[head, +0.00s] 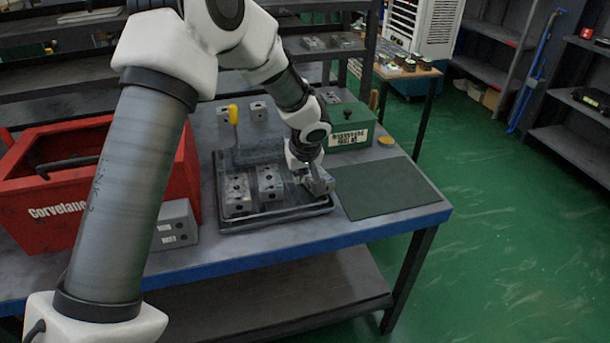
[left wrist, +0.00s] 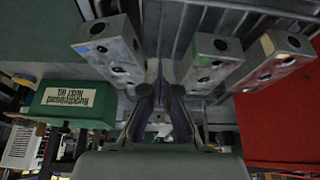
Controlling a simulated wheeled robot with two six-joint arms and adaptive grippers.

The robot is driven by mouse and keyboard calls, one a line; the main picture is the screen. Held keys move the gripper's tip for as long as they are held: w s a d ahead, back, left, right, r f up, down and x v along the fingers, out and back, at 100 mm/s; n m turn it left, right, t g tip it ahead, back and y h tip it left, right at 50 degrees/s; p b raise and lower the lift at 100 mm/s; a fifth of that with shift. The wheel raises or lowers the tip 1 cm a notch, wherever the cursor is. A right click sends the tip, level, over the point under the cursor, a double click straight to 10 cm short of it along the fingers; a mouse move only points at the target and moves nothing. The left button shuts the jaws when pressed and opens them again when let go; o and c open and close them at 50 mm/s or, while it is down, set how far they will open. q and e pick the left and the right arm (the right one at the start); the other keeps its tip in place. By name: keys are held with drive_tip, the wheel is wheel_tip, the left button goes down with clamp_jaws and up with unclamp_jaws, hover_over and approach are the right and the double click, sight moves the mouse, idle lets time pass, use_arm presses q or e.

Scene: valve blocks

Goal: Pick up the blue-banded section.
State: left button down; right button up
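The dark tray (head: 275,219) on the bench holds several grey metal valve blocks. The patches are too small in the head view to tell colours. My left gripper (head: 312,178) is at the tray's right end, by the rightmost block. My right gripper is not in view.
A red bin (head: 60,205) and a grey block (head: 175,226) stand left of the tray. A green box (head: 350,126) stands behind it, and a yellow-handled tool (head: 233,115) rises at the tray's back left. A dark green mat (head: 385,188) lies clear to the right.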

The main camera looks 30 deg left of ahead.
use_arm(q)
drive_tip(key=s+d+r+b, duration=0.1)
drive_tip(key=s+b, duration=0.3)
drive_tip(key=s, duration=0.7)
drive_tip(key=shift+d, duration=0.7)
drive_tip(key=shift+c, duration=1.9)
unclamp_jaws()
drive_tip(key=shift+r, duration=0.1)
